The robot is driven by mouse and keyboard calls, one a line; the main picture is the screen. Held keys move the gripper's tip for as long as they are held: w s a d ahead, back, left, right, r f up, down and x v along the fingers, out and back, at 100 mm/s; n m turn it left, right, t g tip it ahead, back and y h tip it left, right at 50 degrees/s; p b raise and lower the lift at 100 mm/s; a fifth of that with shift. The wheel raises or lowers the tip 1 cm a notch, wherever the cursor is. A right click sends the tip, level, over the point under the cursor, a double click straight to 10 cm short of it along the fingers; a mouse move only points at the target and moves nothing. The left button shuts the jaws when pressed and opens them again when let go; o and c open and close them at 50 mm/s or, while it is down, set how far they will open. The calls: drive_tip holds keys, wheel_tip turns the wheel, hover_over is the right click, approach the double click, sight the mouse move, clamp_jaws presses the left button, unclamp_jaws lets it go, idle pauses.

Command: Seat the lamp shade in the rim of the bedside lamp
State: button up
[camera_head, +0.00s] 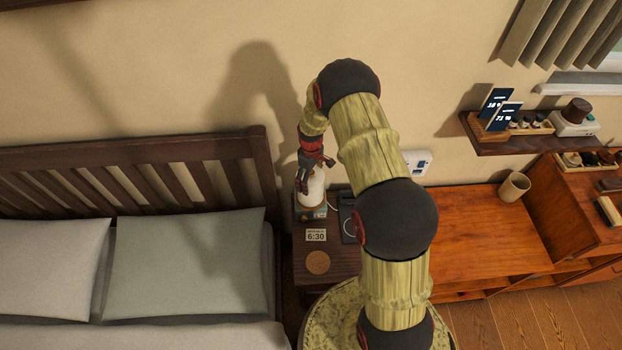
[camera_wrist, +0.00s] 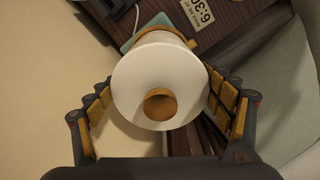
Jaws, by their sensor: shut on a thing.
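The white lamp shade (camera_wrist: 135,88) fills the middle of the wrist view, with a tan round piece at its centre. My gripper (camera_wrist: 159,90) is shut on the shade, one finger on each side. In the head view my gripper (camera_head: 312,172) points down at the bedside lamp, and the shade (camera_head: 313,194) shows below its fingers. The bedside lamp has a teal base (camera_head: 313,212) on the nightstand. In the wrist view a tan rim (camera_wrist: 188,43) shows behind the shade, above the teal base (camera_wrist: 150,25). The shade hides most of the rim, so I cannot tell whether it sits in it.
The nightstand (camera_head: 345,262) also holds a 6:30 clock card (camera_head: 316,235), a round coaster (camera_head: 318,262) and a dark pad (camera_head: 348,221). The bed's headboard (camera_head: 262,170) stands close on the left, and the wall is close behind. A wooden bench (camera_head: 480,230) is at right.

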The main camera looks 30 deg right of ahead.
idle(0.3)
drive_tip(key=o, duration=1.4)
drive_tip(key=shift+c, duration=0.2)
drive_tip(key=shift+o, duration=0.5)
drive_tip(key=shift+f, duration=0.1)
drive_tip(key=shift+r+p, duration=1.15)
drive_tip(key=shift+r, duration=1.4)
